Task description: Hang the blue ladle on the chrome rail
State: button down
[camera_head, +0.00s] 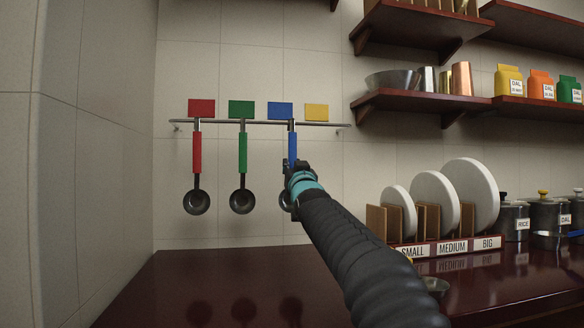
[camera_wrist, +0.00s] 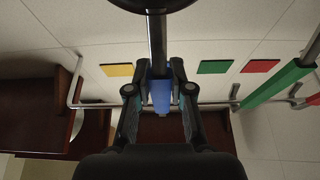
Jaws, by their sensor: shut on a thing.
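The blue ladle's handle (camera_head: 292,146) stands upright at the chrome rail (camera_head: 262,123), under the blue card (camera_head: 280,110). Its dark bowl shows only partly behind my gripper (camera_head: 296,170). In the wrist view my gripper (camera_wrist: 160,90) is shut on the ladle, with the blue handle (camera_wrist: 160,98) between its fingers and the dark shaft and bowl at the top edge. The handle's top end meets the rail's line in the head view. I cannot tell whether its hook is over the rail.
A red ladle (camera_head: 197,153) and a green ladle (camera_head: 242,153) hang to the left on the rail. A yellow card (camera_head: 317,112) has bare rail below it. A plate rack (camera_head: 440,247) and a shelf (camera_head: 425,102) stand at right. The counter (camera_head: 200,285) is clear at left.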

jog(key=c, duration=1)
grip_release()
jog(key=shift+o, duration=0.2)
jog(key=shift+s, duration=0.1)
